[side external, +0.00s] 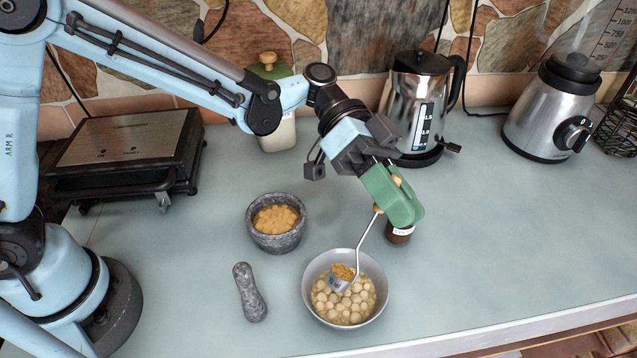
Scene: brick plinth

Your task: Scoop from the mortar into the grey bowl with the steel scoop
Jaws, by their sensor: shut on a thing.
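My gripper (394,196), with green fingers, is shut on the wooden handle of the steel scoop (360,248) above the grey bowl. The scoop's shaft slants down to the left. Its head is inside the bowl's outline and holds some orange-brown stuff; I cannot tell whether it touches the bowl's contents. The grey bowl (313,311) holds many pale round pieces, like chickpeas. The dark stone mortar (276,242), up and left of the bowl, holds a mound of the same orange-brown stuff.
A stone pestle (250,292) lies left of the bowl. A small dark jar (399,234) stands beneath my gripper, partly hidden. Behind are a grill press (130,150), a green-lidded canister (277,132), a steel kettle (418,105) and a blender (550,115). The right counter is clear.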

